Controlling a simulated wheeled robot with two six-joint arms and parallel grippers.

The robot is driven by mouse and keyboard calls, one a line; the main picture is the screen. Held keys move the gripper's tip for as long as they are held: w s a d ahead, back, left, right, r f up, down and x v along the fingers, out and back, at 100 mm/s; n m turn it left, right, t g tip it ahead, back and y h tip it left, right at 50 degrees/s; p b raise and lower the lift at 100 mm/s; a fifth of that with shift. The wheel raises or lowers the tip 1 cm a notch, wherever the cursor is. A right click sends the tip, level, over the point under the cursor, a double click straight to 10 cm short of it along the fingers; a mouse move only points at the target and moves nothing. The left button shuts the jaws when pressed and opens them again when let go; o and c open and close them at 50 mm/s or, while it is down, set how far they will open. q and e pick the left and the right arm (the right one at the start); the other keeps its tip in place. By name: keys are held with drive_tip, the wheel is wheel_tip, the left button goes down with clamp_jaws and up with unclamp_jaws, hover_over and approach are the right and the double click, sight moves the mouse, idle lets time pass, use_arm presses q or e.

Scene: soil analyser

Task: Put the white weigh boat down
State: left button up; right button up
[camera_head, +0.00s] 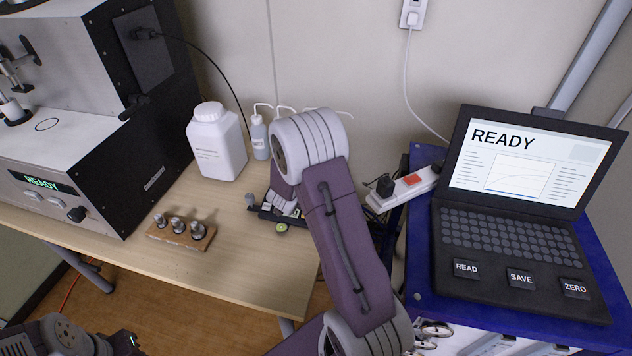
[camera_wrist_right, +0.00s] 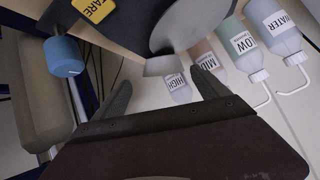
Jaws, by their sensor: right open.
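My right gripper (camera_wrist_right: 163,88) is open, its two dark fingers apart. In the wrist view a round grey pan (camera_wrist_right: 190,22) lies beyond the fingertips. A small pale piece (camera_wrist_right: 160,66) sits between the fingertips and the pan edge. It may be the white weigh boat seen from its side, but I cannot tell for sure. In the head view my right arm covers the gripper and most of the small dark device behind it (camera_head: 262,212). Only part of my left arm shows at the bottom left; its fingers are out of view.
Labelled wash bottles (camera_wrist_right: 285,32) stand near the right finger. A yellow TARE key (camera_wrist_right: 95,9) and a blue knob (camera_wrist_right: 64,56) are at the left. A white jug (camera_head: 216,145), a wooden block with metal pieces (camera_head: 180,236), a black analyser (camera_head: 135,130) and a laptop (camera_head: 515,240) surround the arm.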

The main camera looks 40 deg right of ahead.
drive_tip(key=x, duration=0.6)
drive_tip(key=shift+w+a+f+b, duration=0.1)
drive_tip(key=shift+w+a+b, duration=0.05)
drive_tip(key=shift+w+b, duration=0.25)
drive_tip(key=shift+s+a, duration=0.1)
drive_tip(key=shift+s, duration=0.05)
drive_tip(key=shift+c, duration=0.7)
drive_tip(key=c, duration=0.9)
